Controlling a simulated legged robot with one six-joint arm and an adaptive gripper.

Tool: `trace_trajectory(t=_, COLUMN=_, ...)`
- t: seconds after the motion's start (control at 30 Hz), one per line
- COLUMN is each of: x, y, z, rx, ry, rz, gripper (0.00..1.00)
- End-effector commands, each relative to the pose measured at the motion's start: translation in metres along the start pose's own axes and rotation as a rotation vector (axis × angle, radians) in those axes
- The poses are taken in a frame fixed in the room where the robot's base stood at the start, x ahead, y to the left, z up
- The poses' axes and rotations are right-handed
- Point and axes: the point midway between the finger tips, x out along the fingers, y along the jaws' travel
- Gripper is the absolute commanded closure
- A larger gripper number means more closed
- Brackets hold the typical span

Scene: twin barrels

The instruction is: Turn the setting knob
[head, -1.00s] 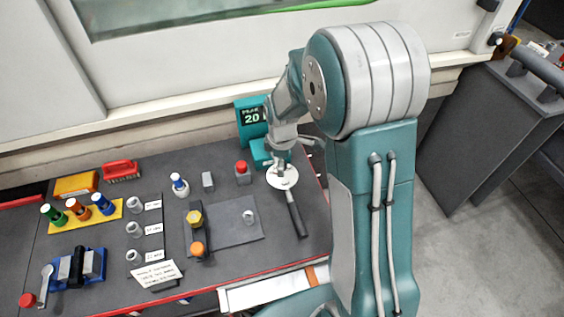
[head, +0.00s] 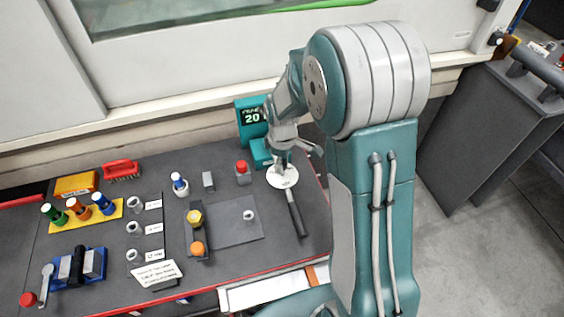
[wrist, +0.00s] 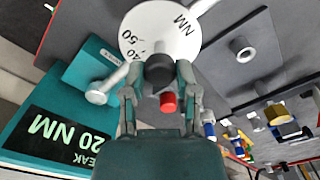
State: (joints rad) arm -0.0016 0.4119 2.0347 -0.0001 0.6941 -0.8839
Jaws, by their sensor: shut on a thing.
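The setting knob (wrist: 158,70) is a dark grey cylinder at the lower edge of the white dial plate (wrist: 160,28) in the wrist view, which carries numbers and "NM". My gripper (wrist: 160,92) is shut on the knob, one finger on each side. In the head view the white dial (head: 282,178) lies at the right of the bench, with a black handle (head: 297,216) running toward the front. My gripper (head: 284,162) comes down on the dial from above and hides the knob there. The teal tester's display (wrist: 60,136) reads "PEAK 20 NM".
A red-capped bottle (head: 243,172) and a small grey block (head: 208,181) stand left of the dial. An orange-topped piece (head: 198,249) and a yellow-topped piece (head: 195,218) stand further left. The bench's right edge is close to the dial.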

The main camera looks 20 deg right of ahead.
Motion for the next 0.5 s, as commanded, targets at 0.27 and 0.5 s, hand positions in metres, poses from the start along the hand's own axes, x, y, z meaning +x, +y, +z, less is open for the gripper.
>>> trace_trajectory(t=0.27, x=0.0015, y=-0.0005, z=0.0003, rx=0.212, ry=-0.001, rz=-0.002, gripper=1.00)
trace_trajectory(t=0.5, x=0.0016, y=-0.0007, z=0.0005, rx=0.339, ry=-0.002, rz=-0.002, gripper=1.00)
